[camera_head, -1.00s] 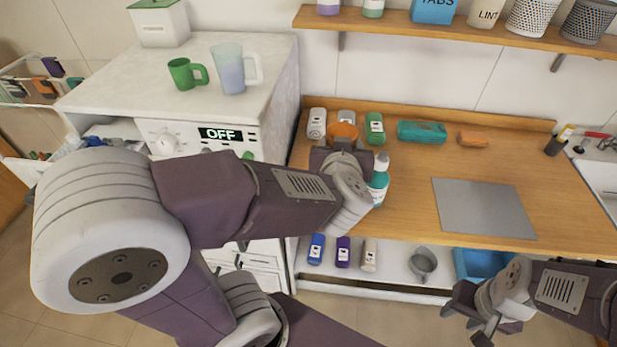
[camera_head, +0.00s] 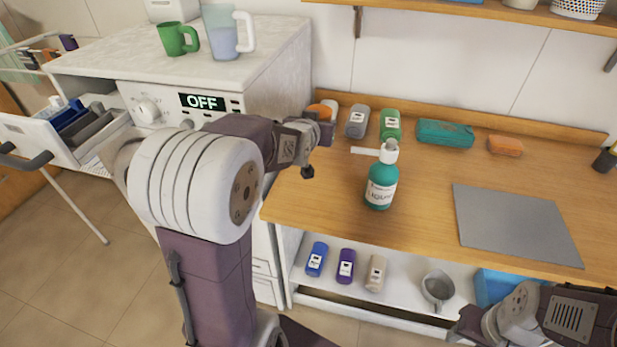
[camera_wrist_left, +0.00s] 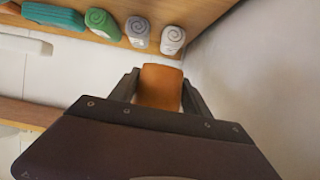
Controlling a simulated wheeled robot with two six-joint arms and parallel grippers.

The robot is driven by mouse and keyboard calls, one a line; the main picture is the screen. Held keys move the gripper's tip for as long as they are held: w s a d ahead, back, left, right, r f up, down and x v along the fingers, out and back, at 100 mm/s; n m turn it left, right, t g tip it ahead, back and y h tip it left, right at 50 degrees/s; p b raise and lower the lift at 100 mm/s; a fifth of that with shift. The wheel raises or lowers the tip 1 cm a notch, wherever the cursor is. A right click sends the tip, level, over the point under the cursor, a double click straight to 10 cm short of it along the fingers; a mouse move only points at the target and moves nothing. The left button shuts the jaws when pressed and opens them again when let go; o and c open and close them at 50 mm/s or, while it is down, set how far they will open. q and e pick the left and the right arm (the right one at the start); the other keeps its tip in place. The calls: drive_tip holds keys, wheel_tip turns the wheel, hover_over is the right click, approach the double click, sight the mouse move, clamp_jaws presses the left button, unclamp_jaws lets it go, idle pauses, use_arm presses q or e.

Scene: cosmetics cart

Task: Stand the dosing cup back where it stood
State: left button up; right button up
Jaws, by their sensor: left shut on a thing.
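The dosing cup appears to be the orange cup (camera_head: 318,111), held at the left end of the wooden counter by the washing machine. My left gripper (camera_head: 326,116) is shut on it. In the left wrist view the cup (camera_wrist_left: 160,86) sits between the two fingers; whether it touches the counter cannot be told. A teal liquid bottle with a white pump (camera_head: 381,184) stands upright on the counter, to the right of the gripper. My right gripper (camera_head: 468,326) is at the bottom right edge, partly cut off, away from the counter things.
A grey mat (camera_head: 515,226) lies right. A green mug (camera_head: 177,39) and a jug (camera_head: 222,32) stand on the washer.

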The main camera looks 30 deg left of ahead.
use_arm(q)
drive_tip(key=a+f+b, duration=0.1)
drive_tip(key=f, duration=0.2)
drive_tip(key=a+f+b, duration=0.1)
drive_tip(key=f, duration=0.3)
drive_tip(key=a+f+b, duration=0.1)
drive_tip(key=f, duration=0.3)
drive_tip(key=shift+s+a, duration=0.15)
wheel_tip(320, 180, down, 3)
drive_tip(key=shift+s+f+b, duration=0.1)
drive_tip(key=shift+s+b, duration=0.05)
drive_tip(key=shift+b, duration=0.55)
drive_tip(key=shift+f, duration=0.3)
